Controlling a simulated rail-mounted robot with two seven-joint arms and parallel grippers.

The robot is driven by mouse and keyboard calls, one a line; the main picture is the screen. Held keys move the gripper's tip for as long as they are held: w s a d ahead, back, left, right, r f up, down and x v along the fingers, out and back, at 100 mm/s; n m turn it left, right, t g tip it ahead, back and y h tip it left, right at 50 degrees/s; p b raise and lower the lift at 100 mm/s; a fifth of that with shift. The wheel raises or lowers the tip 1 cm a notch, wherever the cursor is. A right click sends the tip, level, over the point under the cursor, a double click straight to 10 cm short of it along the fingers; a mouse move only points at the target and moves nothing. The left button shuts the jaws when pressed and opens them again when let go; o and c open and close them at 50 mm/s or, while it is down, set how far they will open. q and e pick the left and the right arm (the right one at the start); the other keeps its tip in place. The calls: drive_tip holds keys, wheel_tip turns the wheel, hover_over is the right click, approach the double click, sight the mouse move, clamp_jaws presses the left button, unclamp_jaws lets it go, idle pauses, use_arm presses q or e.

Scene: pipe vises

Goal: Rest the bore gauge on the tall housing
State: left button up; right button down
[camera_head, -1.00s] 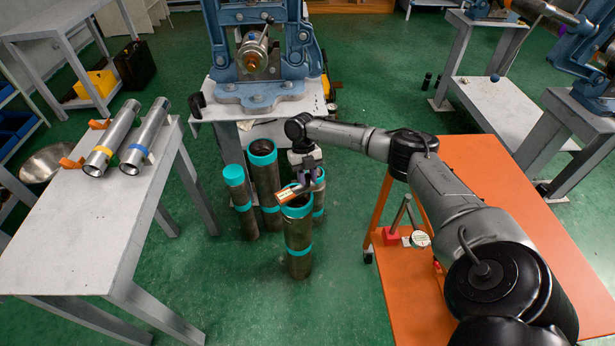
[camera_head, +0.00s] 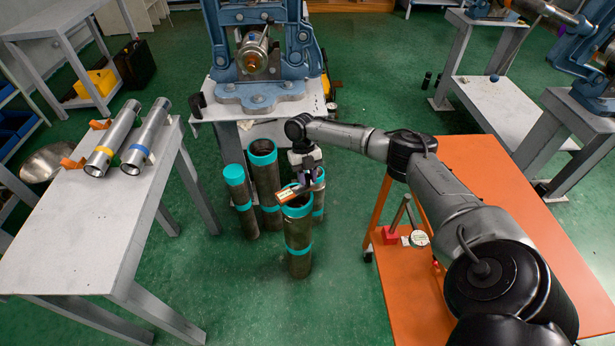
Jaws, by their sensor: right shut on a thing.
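My right gripper (camera_head: 306,178) reaches in from the right and points down over the front one of a cluster of standing pipes. It is shut on a small bar with an orange-brown and pale face, which I take to be the bore gauge (camera_head: 287,194). The bar lies level across the teal upper rim of that front pipe, which may be the tall housing (camera_head: 298,237). I cannot tell whether the bar touches the rim. The gripper hides part of the bar and of the pipe mouth. My left gripper is out of view.
Other teal-banded pipes (camera_head: 264,180) stand close behind and left. A blue vise (camera_head: 258,90) on a bench is beyond them. An orange cart (camera_head: 480,165) at right carries a dial (camera_head: 419,238) and a red block (camera_head: 391,236). A white table (camera_head: 75,235) at left holds two silver tubes.

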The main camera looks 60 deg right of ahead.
idle(0.3)
drive_tip(key=shift+f, duration=0.3)
drive_tip(key=c, duration=0.9)
unclamp_jaws()
drive_tip(key=shift+o, duration=0.4)
drive_tip(key=shift+r+p, duration=2)
drive_tip(key=shift+r, duration=0.1)
drive_tip(key=shift+r+p, duration=1.4)
